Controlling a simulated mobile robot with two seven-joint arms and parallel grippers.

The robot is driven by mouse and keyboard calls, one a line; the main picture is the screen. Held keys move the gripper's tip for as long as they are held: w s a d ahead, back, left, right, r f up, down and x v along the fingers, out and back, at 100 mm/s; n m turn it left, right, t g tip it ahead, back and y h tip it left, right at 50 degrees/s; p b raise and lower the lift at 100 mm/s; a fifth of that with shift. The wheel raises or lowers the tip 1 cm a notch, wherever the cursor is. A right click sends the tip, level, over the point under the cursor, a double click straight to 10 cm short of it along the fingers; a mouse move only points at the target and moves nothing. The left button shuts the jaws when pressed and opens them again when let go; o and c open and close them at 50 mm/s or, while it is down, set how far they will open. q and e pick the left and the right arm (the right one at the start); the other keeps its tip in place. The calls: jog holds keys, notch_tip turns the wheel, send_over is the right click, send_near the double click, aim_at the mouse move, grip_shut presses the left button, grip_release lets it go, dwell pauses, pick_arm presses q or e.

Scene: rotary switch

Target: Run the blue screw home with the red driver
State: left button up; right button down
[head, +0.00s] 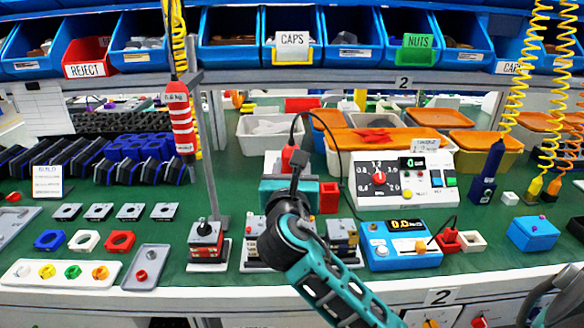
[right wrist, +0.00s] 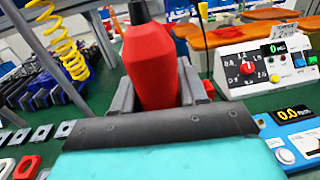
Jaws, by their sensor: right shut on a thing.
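My right gripper (head: 290,190) is at the middle of the bench, above the row of small fixtures. It is shut on the red driver (head: 289,158), which stands roughly upright. In the right wrist view the driver's red body (right wrist: 152,65) with a black top sits between the grey fingers of the gripper (right wrist: 160,95). The driver's lower end is hidden behind my gripper. A red module (head: 206,240) stands on a white base left of my gripper; other modules are partly covered by my arm. I cannot make out the blue screw. My left gripper is not in view.
A white control box (head: 405,180) and a blue meter (head: 402,245) stand on the right. A grey post (head: 213,150) rises left of my gripper. A white tray of coloured parts (head: 60,283) lies front left. Yellow coiled cords (head: 520,75) hang at right.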

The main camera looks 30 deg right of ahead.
jog(key=shift+f, duration=0.3)
jog(key=shift+f+p, duration=0.45)
jog(key=shift+p, duration=0.15)
dwell(3.4)
jog(key=shift+r, duration=0.1)
notch_tip(320, 180, up, 4)
jog(key=p, duration=0.5)
jog(key=shift+r, duration=0.25)
dwell(0.5)
